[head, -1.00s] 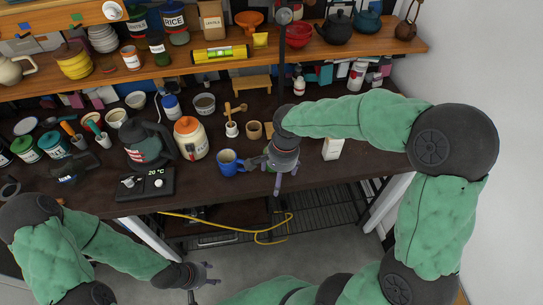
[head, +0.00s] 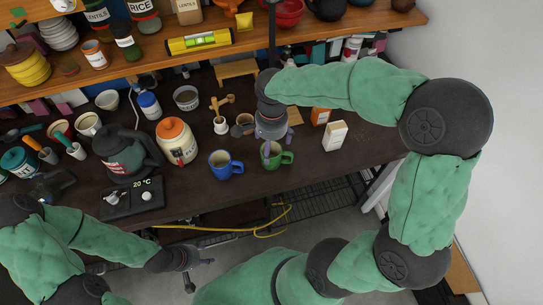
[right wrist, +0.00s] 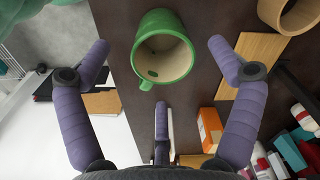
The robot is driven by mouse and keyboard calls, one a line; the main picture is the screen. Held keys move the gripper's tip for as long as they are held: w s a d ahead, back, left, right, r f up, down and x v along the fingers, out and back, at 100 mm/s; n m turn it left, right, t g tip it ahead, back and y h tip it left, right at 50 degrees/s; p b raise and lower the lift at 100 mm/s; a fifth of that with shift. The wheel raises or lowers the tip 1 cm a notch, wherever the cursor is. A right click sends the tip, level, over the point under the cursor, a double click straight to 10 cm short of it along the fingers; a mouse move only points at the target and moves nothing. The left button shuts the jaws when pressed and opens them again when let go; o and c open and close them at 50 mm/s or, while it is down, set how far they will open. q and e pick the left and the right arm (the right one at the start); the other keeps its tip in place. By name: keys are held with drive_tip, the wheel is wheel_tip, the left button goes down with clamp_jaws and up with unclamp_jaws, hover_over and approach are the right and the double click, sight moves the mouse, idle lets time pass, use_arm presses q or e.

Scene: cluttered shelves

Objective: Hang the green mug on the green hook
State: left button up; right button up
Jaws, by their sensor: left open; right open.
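The green mug (head: 277,156) stands upright near the front edge of the dark counter, right of a blue mug. In the right wrist view the mug (right wrist: 163,52) shows its open rim and a handle at the lower left of it. My right gripper (head: 273,138) is open, just above the green mug in the head view. In the right wrist view its purple fingers (right wrist: 160,62) are spread to either side of the mug, with no clear contact. My left gripper (head: 190,258) is open and empty in front of the counter. I cannot make out a green hook.
The blue mug (head: 225,165) stands close to the left of the green mug. A white carton (head: 335,136) and an orange box (head: 320,115) stand to the right. Wooden utensils (head: 222,112) are behind. A shelf (head: 160,62) with jars and pots runs above the counter.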

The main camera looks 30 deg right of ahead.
sight(271, 150)
wheel_tip(271, 150, down, 6)
drive_tip(key=b, duration=0.2)
drive_tip(key=shift+w+r+b, duration=0.15)
drive_tip(key=shift+b, duration=0.15)
drive_tip(key=c, duration=1.4)
drive_tip(key=shift+o, duration=0.2)
drive_tip(key=shift+r, duration=0.1)
